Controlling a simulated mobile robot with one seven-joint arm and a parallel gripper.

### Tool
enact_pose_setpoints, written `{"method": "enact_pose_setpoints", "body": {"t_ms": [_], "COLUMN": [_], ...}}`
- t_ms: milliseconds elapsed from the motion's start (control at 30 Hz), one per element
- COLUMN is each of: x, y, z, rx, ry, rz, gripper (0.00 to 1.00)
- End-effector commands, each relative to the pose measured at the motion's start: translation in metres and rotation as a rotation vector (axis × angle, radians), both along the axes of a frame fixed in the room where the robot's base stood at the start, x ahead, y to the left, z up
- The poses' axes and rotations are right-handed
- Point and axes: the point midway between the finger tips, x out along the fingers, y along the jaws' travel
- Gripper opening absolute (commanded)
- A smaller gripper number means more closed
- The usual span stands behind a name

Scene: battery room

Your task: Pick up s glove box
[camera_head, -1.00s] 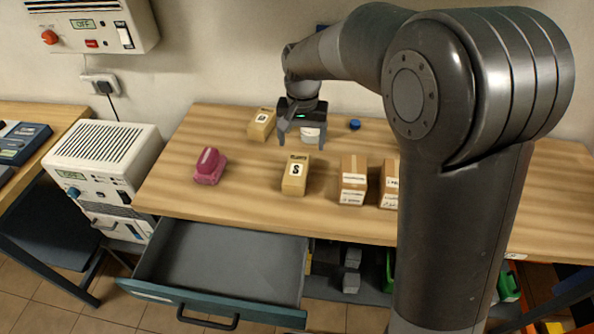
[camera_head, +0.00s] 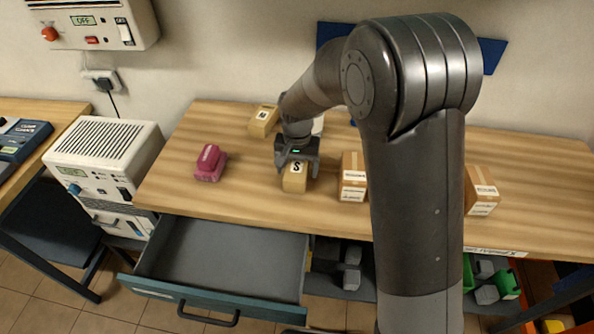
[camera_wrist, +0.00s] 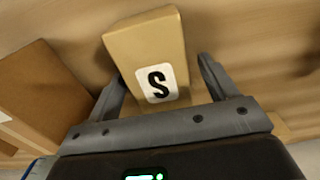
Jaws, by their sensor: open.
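The S glove box (camera_head: 294,181) is a tan carton with a white label marked S, on the wooden table in the head view. It also shows in the wrist view (camera_wrist: 149,48), with its label facing the camera. My gripper (camera_head: 297,170) is open and right at the box. In the wrist view my gripper's fingers (camera_wrist: 160,85) stand on either side of the box's near end, with a gap visible at the right finger. Whether the left finger touches the box I cannot tell.
Another tan box (camera_head: 263,121) stands behind, left of my arm. A pink object (camera_head: 210,164) lies to the left. A brown carton (camera_head: 352,178) stands close on the right, another (camera_head: 481,190) farther right. An open drawer (camera_head: 225,262) juts out below the table (camera_head: 250,207).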

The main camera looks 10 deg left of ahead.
Motion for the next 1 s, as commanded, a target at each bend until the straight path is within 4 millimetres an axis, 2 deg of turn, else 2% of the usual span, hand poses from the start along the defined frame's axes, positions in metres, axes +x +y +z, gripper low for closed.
{"method": "enact_pose_setpoints", "body": {"t_ms": [267,900,1000], "x": [0.0002,0.0003,0.0004], "y": [0.0003,0.0003,0.0004], "z": [-0.004,-0.0037,-0.0035], "rx": [0.001,0.001,0.001], "ry": [-0.002,-0.001,-0.002], "rz": [0.0,0.0,0.0], "gripper": [0.78,0.27,0.26]}}
